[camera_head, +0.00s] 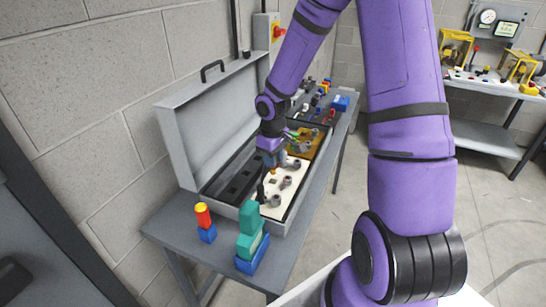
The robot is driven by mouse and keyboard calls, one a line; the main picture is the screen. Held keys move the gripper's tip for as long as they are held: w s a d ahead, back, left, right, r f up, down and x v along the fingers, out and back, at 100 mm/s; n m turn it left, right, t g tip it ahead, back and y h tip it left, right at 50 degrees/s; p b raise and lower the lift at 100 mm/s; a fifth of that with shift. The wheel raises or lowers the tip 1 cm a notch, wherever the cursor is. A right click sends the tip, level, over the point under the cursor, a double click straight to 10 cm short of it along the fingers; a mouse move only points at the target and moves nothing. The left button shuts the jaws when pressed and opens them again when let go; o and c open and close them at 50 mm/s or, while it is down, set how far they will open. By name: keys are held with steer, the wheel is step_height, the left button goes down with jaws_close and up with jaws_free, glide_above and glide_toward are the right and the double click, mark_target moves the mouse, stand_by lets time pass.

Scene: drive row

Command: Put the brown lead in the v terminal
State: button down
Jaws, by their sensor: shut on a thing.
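My gripper (272,160) is over the open grey box (208,195), pointing down. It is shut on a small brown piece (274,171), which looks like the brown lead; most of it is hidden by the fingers. Below and beside it is a white terminal panel (271,187) with several grey round terminals, such as one (286,181) to the lower right of the gripper. The letters are too small to read, so I cannot tell which is the v terminal. The brown piece appears close above the panel; I cannot tell whether it touches.
The box's raised lid (205,120) stands along the wall side. Teal and blue blocks (250,240) and a red-yellow cylinder on a blue block (204,220) stand at the bench's near end. Thin green leads (293,134) and an amber panel (303,143) lie beyond the gripper.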

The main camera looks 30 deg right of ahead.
steer(key=shift+f, duration=3.2)
steer(key=c, duration=0.9)
jaws_free()
steer(key=shift+o, duration=0.2)
step_height(320, 180, up, 11)
steer(key=shift+f, duration=0.1)
step_height(320, 180, up, 10)
steer(key=m+t+h, duration=0.1)
glide_above(273, 174)
steer(key=s, duration=0.3)
steer(key=s+a+r+m+t, duration=0.2)
steer(key=s+a+r, duration=0.1)
steer(key=s+r, duration=0.5)
steer(key=s+a+r+m+t+y, duration=0.1)
steer(key=s+a+r+m+t, duration=0.1)
steer(key=s+r, duration=0.7)
steer(key=s+a, duration=0.1)
steer(key=s, duration=0.3)
